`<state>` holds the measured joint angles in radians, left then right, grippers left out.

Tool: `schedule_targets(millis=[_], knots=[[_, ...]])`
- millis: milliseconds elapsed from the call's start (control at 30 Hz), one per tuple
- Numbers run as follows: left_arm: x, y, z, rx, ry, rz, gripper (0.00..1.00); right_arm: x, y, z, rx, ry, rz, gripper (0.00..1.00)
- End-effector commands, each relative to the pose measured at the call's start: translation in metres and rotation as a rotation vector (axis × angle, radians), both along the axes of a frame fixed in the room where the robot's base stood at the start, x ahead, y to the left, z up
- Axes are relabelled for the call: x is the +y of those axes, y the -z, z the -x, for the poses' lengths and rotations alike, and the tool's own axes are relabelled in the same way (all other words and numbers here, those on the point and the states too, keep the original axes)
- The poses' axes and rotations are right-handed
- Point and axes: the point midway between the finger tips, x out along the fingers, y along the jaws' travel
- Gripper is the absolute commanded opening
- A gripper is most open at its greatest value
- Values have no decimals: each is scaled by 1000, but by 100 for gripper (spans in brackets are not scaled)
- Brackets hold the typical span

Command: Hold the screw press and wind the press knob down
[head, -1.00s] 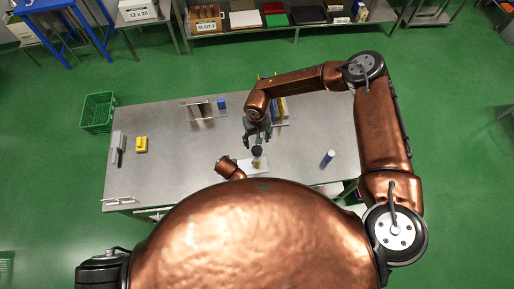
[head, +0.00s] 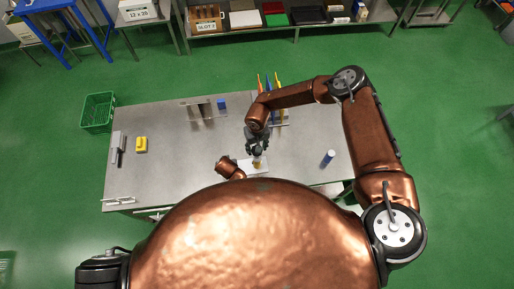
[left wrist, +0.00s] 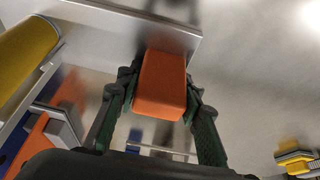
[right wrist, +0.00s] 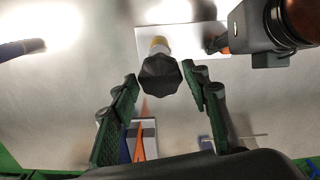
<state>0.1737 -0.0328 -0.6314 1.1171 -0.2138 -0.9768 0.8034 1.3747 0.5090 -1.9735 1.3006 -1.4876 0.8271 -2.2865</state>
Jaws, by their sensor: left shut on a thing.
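The screw press stands near the table's front edge, with a white base plate (head: 243,163) and a black faceted knob (right wrist: 160,74) on a yellowish stem. My left gripper (left wrist: 160,85) is shut on the press's orange block (left wrist: 162,86), at the plate's side. In the head view my body and left arm mostly hide this hold; it also shows at the right of the right wrist view. My right gripper (head: 258,143) is over the knob. In the right wrist view its fingers (right wrist: 160,76) are open, one on each side of the knob, with visible gaps.
A rack with upright orange, blue and yellow pieces (head: 278,92) stands behind my right gripper. A blue-capped cylinder (head: 328,158) stands to the right. A blue block (head: 222,104) is at the back, a yellow object (head: 141,145) at the left.

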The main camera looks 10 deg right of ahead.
Motion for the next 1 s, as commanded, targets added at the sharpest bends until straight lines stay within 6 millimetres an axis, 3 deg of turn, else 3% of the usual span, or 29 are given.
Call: schedule_targets(millis=[400, 767, 1000], knots=[[2, 1, 1, 2, -1, -3, 0, 0, 0, 0, 0, 0, 0, 12], [2, 1, 1, 2, -1, -3, 0, 0, 0, 0, 1, 54, 0, 12], [2, 1, 1, 2, -1, -3, 0, 0, 0, 0, 2, 210, -1, 12]])
